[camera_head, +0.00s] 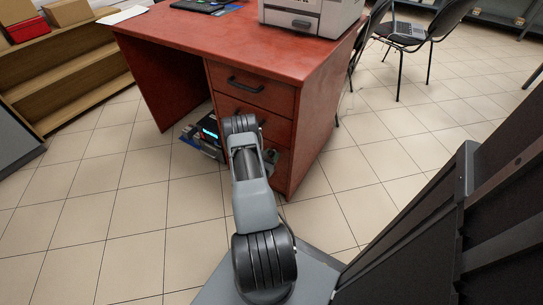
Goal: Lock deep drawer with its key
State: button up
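The red-brown desk has a drawer pedestal with a top drawer (275,97) that is closed and has a dark handle (245,84). Below it is a second drawer (280,128), partly behind my arm. The deep drawer (283,174) at the bottom is mostly hidden by my arm, and it looks closed. I see no key or lock. My arm reaches forward to the pedestal front. A grey part at its end (270,158) shows in front of the deep drawer; I cannot tell whether it is wrist or gripper. The fingers are hidden.
A dark device with a cyan light (209,133) shows left of my arm, low by the kneehole. A printer (312,14) stands on the desk (215,42). Chairs (415,35) are at right, a wooden shelf (75,75) at left. Tiled floor (115,200) is free at left.

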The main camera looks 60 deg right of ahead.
jog(key=a+p, duration=0.3)
jog(key=a, duration=1)
jog(key=shift+a, duration=0.25)
jog(key=w+a+r+m+g+y+p, duration=0.1)
jog(key=a+r+m+g+y+p, duration=0.2)
jog(key=r, duration=0.7)
jog(key=r+m+g+p, duration=0.2)
jog(key=r+m+p, duration=0.25)
jog(key=r, duration=0.65)
jog(key=w+a+r+m+g+y+p, duration=0.1)
jog(key=a+r+m+g+y+p, duration=0.3)
jog(key=r, duration=0.6)
jog(key=s+a+r+m+t+y+p, duration=0.1)
jog(key=a+r+m+t+y+p, duration=0.1)
jog(key=a+r+p, duration=0.4)
jog(key=s+a+r+m+t+y+p, duration=0.1)
jog(key=a+r+t+y+p, duration=0.4)
jog(key=a+r, duration=0.5)
jog(key=a+r+m+t+y+p, duration=0.3)
jog(key=a+r+t+y+p, duration=0.1)
jog(key=r, duration=1.3)
jog(key=a+t+p, duration=0.1)
jog(key=a+p, duration=0.1)
jog(key=a, duration=0.1)
jog(key=shift+s+a+r+p, duration=0.15)
jog(key=shift+s+a+p, duration=0.15)
jog(key=shift+s+a, duration=0.1)
